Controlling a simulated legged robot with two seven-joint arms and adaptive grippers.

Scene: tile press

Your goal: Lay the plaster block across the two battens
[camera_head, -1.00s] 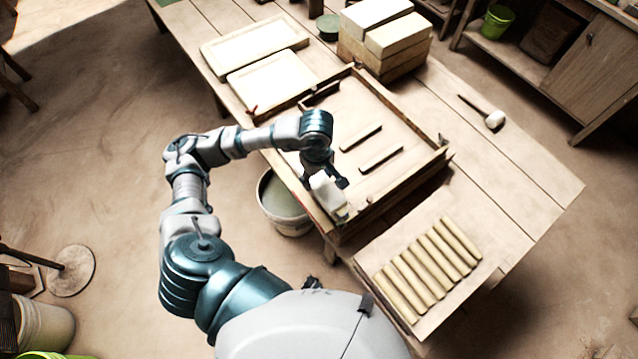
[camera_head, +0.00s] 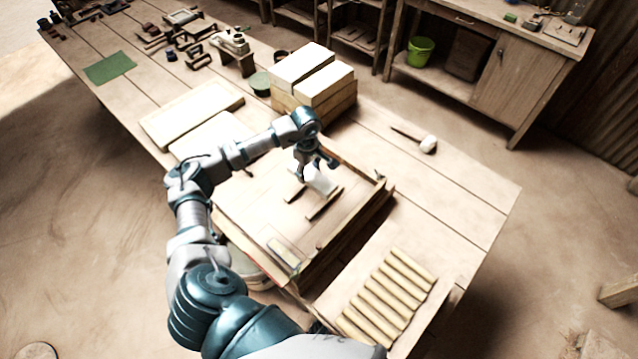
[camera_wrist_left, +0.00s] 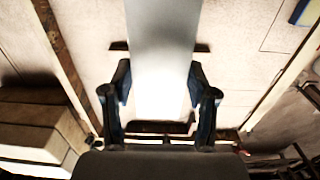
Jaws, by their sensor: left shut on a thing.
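My left gripper (camera_head: 315,168) is shut on the white plaster block (camera_head: 322,183) above the wooden frame's floor. In the wrist view the pale block (camera_wrist_left: 163,45) runs lengthwise between the two fingers of the left gripper (camera_wrist_left: 160,88). Two dark battens lie in the frame: the nearer batten (camera_head: 325,204) shows clear of the block, and the other batten (camera_head: 292,190) is partly hidden by gripper and block. In the wrist view one batten (camera_wrist_left: 118,46) passes crosswise behind the block. I cannot tell whether the block touches the battens. My right gripper is out of view.
The frame's raised wooden walls (camera_head: 355,218) surround the battens. Pale stacked blocks (camera_head: 325,85) stand behind it, and flat pale slabs (camera_head: 190,110) lie to the left. A board with several clay rolls (camera_head: 385,300) is in front. A mallet (camera_head: 428,144) lies on clear table at right.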

